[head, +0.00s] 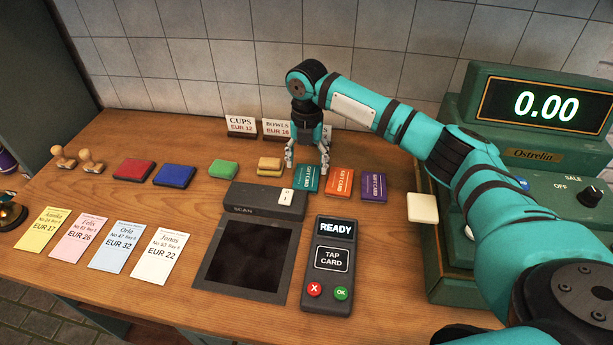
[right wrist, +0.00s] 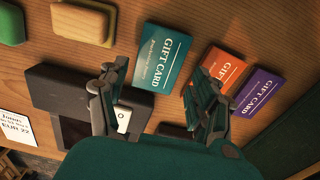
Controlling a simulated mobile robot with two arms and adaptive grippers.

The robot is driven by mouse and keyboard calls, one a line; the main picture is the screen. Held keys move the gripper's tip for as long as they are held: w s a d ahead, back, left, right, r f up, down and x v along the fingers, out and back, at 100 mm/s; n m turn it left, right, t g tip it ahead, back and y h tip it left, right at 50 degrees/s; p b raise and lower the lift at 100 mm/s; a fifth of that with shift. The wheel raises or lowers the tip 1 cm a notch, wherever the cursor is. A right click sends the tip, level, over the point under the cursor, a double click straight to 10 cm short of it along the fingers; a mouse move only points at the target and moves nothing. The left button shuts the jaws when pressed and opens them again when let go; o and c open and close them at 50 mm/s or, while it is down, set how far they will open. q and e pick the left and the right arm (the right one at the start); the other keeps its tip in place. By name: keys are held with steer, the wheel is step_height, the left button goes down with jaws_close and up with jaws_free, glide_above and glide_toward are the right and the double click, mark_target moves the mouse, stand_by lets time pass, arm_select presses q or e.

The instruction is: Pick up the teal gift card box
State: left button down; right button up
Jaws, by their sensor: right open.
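The teal gift card box (head: 309,178) lies flat on the wooden counter, just behind the scanner. It also shows in the right wrist view (right wrist: 161,60), with its lettering facing up. My right gripper (head: 307,170) points down over it, fingers spread to either side; in the right wrist view the open fingers (right wrist: 158,97) hold nothing. The box lies ahead of the fingertips there, and I cannot tell the exact height between them. My left gripper is not in view.
An orange box (head: 339,181) and a purple box (head: 374,187) lie close to its right. The scanner (head: 265,201) and card reader (head: 328,262) are in front. A yellow sponge-like block (head: 270,165) lies left. The green register (head: 520,170) stands right.

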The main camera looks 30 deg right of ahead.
mark_target(307, 176)
step_height(307, 176, down, 4)
steer(key=shift+a+f+p, duration=0.1)
steer(key=shift+f+p, duration=0.05)
steer(key=shift+p, duration=0.3)
steer(key=c, duration=0.7)
